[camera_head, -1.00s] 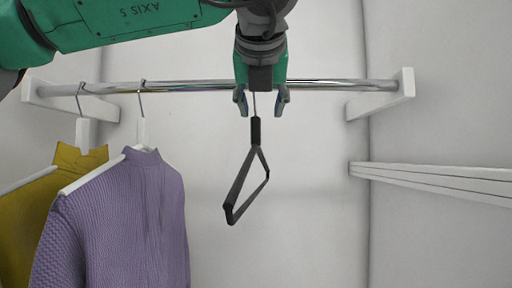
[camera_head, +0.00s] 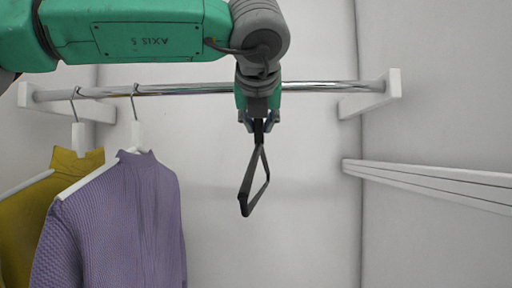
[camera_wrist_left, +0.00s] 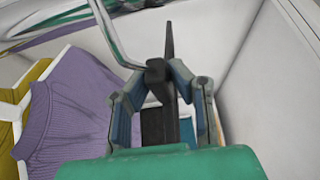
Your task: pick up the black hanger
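The black hanger (camera_head: 250,174) hangs below my left gripper (camera_head: 259,127) in the head view, its triangular frame seen nearly edge-on. The gripper points down in front of the rod, with its fingers closed in on both sides of the hanger's dark neck. In the left wrist view the fingertips (camera_wrist_left: 161,75) meet the hanger's black neck (camera_wrist_left: 156,72), and the metal hook rises up and left from it. The top of the hook is hidden behind the gripper in the head view. My right gripper is not in view.
A chrome rod (camera_head: 315,86) runs across between white brackets. A purple sweater (camera_head: 125,220) and a mustard garment (camera_head: 75,164) hang on white hangers at the left. A white rail (camera_head: 430,178) lines the right wall. The space right of the black hanger is clear.

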